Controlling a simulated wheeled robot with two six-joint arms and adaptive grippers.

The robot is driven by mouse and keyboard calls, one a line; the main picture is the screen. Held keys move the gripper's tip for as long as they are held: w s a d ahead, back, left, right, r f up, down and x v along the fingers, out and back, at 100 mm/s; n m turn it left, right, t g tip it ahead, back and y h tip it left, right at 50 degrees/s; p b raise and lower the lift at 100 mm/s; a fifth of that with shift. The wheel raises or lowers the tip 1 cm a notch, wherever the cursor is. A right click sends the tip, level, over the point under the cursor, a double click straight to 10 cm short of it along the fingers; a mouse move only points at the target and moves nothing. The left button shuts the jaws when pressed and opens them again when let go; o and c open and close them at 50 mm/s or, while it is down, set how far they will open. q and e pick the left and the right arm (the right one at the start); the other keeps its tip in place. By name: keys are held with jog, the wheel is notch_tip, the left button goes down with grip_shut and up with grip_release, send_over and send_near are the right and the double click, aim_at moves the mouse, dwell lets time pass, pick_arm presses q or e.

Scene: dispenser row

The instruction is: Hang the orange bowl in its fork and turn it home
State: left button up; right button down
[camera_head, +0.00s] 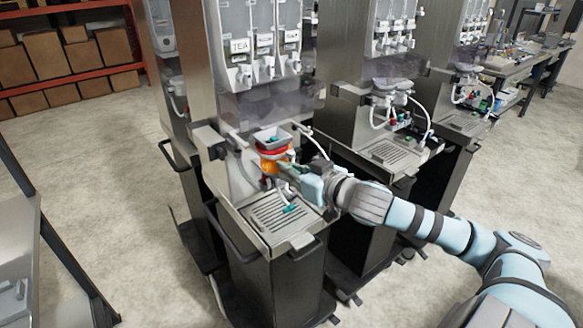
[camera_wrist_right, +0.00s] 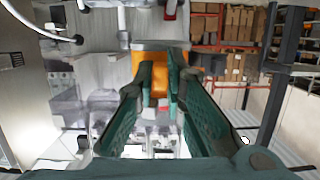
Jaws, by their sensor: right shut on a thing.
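The orange bowl (camera_head: 275,154) is at the front of the nearest dispenser, above its drip tray, with a grey square hopper (camera_head: 266,133) at its top. My right gripper (camera_head: 287,170) reaches in from the right and is shut on the orange bowl. In the right wrist view the orange bowl (camera_wrist_right: 190,60) shows beyond and between the green fingers of the right gripper (camera_wrist_right: 160,75). The fork is not clearly visible; the bowl and gripper cover that spot, so I cannot tell whether the bowl is seated. My left gripper is not in view.
The slatted drip tray (camera_head: 262,222) is below the bowl, with a small teal piece (camera_head: 292,208) on it. A white hose (camera_head: 325,141) curves just right of the bowl. Another dispenser (camera_head: 385,125) stands close on the right. The floor at left is mostly open.

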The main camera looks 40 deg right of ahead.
aim_at(279, 159)
jog(key=shift+w+d+f+b, duration=0.1)
jog(key=shift+w+b, duration=0.4)
jog(key=shift+b, duration=0.1)
jog(key=shift+w, duration=0.55)
jog(key=shift+w+r+p, duration=0.2)
jog(key=shift+w+p, duration=0.15)
jog(key=shift+w, duration=0.35)
jog(key=shift+w+f, duration=0.1)
jog(key=shift+w, duration=0.1)
jog(key=shift+w+p, duration=0.3)
jog(key=shift+w, duration=0.4)
jog(key=shift+x, duration=0.8)
